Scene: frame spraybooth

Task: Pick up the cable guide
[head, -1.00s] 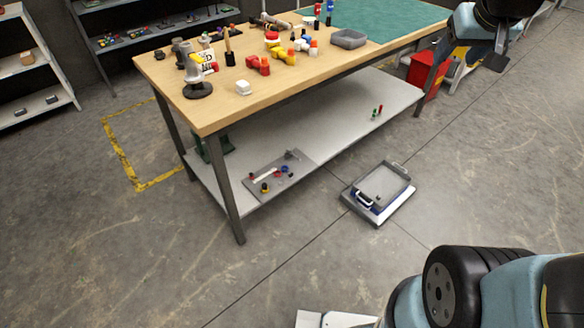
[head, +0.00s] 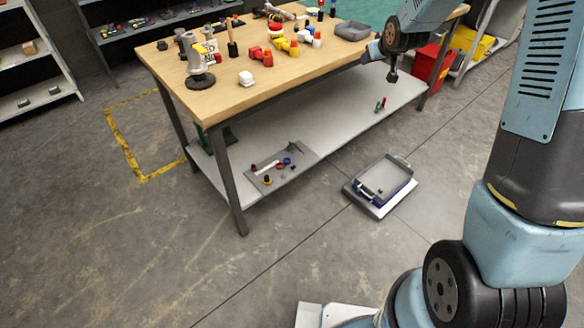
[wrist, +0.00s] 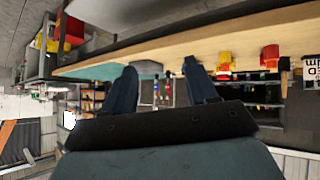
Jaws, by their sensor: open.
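I cannot pick out the cable guide for certain among the small parts in view. Small red, yellow and white parts (head: 285,45) stand on the wooden workbench (head: 215,105). Other small parts lie on a grey board (head: 300,161) on the lower shelf (head: 335,125), with a small red and green pair (head: 380,104) farther right. My gripper (head: 391,76) hangs by the bench's front edge, right of the grey tray (head: 352,31). In the wrist view, which is upside down, its two dark fingers (wrist: 160,82) are apart with nothing between them.
A grey case-like tray (head: 380,185) sits on the floor in front of the bench. A red bin (head: 430,65) stands at the bench's right end. Shelving (head: 150,25) stands behind. The floor left of the bench is clear.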

